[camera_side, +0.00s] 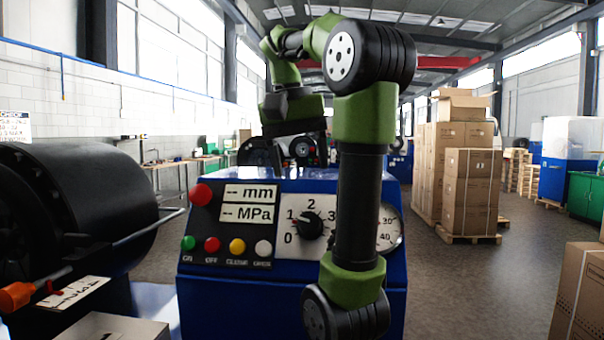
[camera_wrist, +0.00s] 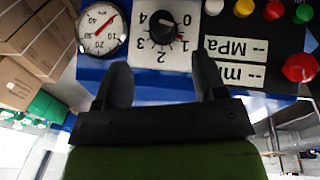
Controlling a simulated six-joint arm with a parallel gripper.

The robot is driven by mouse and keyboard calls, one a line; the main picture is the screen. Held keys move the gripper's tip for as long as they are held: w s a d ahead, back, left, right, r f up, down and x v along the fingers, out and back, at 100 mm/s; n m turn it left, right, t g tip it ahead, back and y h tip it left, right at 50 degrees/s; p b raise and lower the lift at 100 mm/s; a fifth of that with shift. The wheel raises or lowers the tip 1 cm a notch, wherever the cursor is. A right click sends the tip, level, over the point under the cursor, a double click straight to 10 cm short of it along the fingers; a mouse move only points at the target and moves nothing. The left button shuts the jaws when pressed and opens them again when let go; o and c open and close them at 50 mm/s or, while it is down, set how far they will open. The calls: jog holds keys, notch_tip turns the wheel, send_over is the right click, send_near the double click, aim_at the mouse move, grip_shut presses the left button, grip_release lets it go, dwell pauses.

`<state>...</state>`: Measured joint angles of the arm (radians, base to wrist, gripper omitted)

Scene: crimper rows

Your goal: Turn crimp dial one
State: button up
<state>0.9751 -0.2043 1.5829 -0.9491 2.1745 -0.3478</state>
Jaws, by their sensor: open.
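The crimp dial (camera_side: 309,225) is a black knob on a white plate numbered from 0 upward, on the front panel of a blue machine. Its red mark is at about 1. In the wrist view the dial (camera_wrist: 163,27) appears upside down, at the top centre. My gripper (camera_wrist: 160,62) is open, with two dark fingers apart and nothing between them. The dial shows just past the fingertips, roughly between them, and looks untouched.
A round gauge (camera_wrist: 102,30) sits beside the dial. A red mushroom button (camera_side: 201,195), mm and MPa displays (camera_side: 250,203) and a row of coloured buttons (camera_side: 212,245) are on the same panel. A large black cylinder (camera_side: 110,215) stands left. Cardboard boxes (camera_side: 470,190) stand behind at right.

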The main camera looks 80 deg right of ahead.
aim_at(309, 219)
jog(key=f+h, duration=0.1)
jog(key=f, duration=0.2)
jog(key=s+f+h, duration=0.1)
jog(key=f, duration=0.2)
jog(key=d+f+h, duration=0.1)
jog(key=f, duration=0.3)
jog(key=shift+s+f+t, duration=0.1)
jog(key=shift+s+t, duration=0.1)
jog(key=shift+t, duration=0.2)
jog(key=c, duration=0.9)
